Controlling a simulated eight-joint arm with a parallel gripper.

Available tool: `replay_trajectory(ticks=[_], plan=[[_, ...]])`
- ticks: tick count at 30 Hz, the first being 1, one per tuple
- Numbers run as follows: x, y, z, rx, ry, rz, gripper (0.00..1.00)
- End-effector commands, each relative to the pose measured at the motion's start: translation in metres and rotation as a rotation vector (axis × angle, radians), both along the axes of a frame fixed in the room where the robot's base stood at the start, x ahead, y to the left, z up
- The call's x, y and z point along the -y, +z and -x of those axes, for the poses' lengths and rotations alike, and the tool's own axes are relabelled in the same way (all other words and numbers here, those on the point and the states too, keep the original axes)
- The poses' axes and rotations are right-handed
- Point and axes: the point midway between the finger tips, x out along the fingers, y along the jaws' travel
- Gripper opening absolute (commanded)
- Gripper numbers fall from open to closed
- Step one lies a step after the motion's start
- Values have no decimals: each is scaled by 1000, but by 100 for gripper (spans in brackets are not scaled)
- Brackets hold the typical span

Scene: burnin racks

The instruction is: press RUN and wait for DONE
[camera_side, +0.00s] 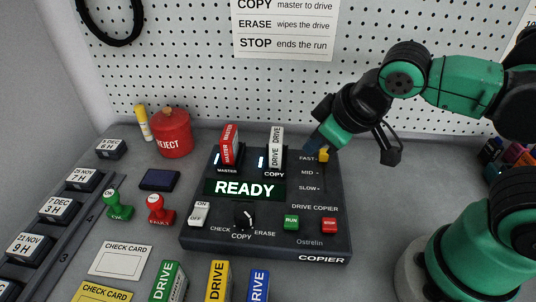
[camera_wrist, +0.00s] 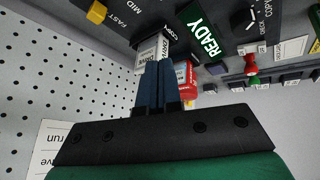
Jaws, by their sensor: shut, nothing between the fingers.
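The drive copier (camera_side: 330,225) is a dark box on the grey table, and its display (camera_side: 244,188) reads READY. The green RUN button (camera_side: 291,222) is on its front right, left of a red STOP button (camera_side: 329,224). A red MASTER drive (camera_side: 229,143) and a white drive (camera_side: 276,146) stand upright in its slots. A black knob (camera_side: 243,217) sits between CHECK, COPY and ERASE. My gripper (camera_side: 313,148) is shut and empty over the copier's back right, near the yellow speed slider (camera_side: 323,155). In the wrist view its blue fingers (camera_wrist: 158,66) overlap the white drive (camera_wrist: 150,50). RUN is not visible there.
A red REJECT pot (camera_side: 172,135) and yellow marker stand behind left. Green and red stamps (camera_side: 156,212) and a check card (camera_side: 120,261) lie left of the copier. Several coloured drives (camera_side: 215,282) stand in front. A pegboard (camera_side: 180,60) closes the back.

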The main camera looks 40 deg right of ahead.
Motion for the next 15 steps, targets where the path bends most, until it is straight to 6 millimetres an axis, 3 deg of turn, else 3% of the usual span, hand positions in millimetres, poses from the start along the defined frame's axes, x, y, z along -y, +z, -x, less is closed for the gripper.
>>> replay_trajectory(ticks=[6,15], plan=[[-41,8,17,21,210,166,0],[-61,16,28,68,318,265,0]])
